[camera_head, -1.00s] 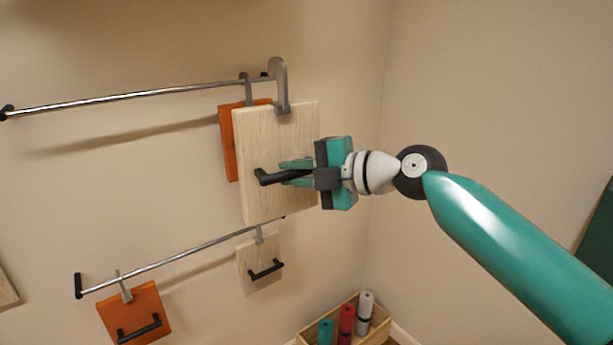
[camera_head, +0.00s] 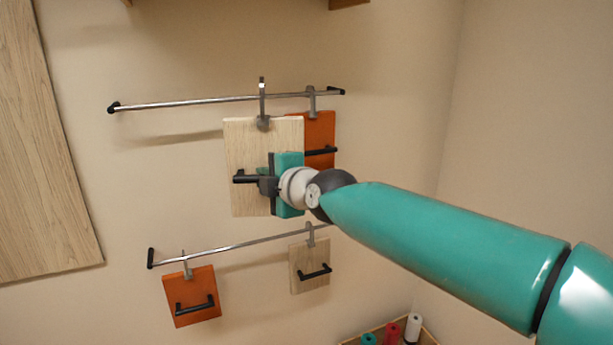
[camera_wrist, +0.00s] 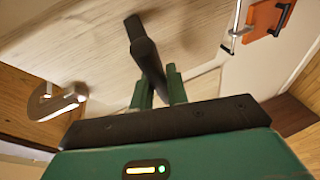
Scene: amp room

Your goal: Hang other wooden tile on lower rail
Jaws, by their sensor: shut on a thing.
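My gripper (camera_head: 268,184) is shut on the black handle (camera_head: 244,179) of a pale wooden tile (camera_head: 247,143). The tile is upright with its grey hook (camera_head: 262,104) at the top, in front of the upper rail (camera_head: 190,103) in the head view; I cannot tell whether the hook touches that rail. In the wrist view the held tile (camera_wrist: 100,50) fills much of the picture, with the hook (camera_wrist: 58,103) at left. The lower rail (camera_head: 240,245) carries an orange tile (camera_head: 203,282) at left and another wooden tile (camera_head: 298,258) at right.
Another orange tile (camera_head: 325,126) hangs on the upper rail, partly behind the held tile. A large wooden panel (camera_head: 45,170) is on the wall at left. A box (camera_head: 428,338) with rolls stands at the bottom right. The lower rail is bare between its two tiles.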

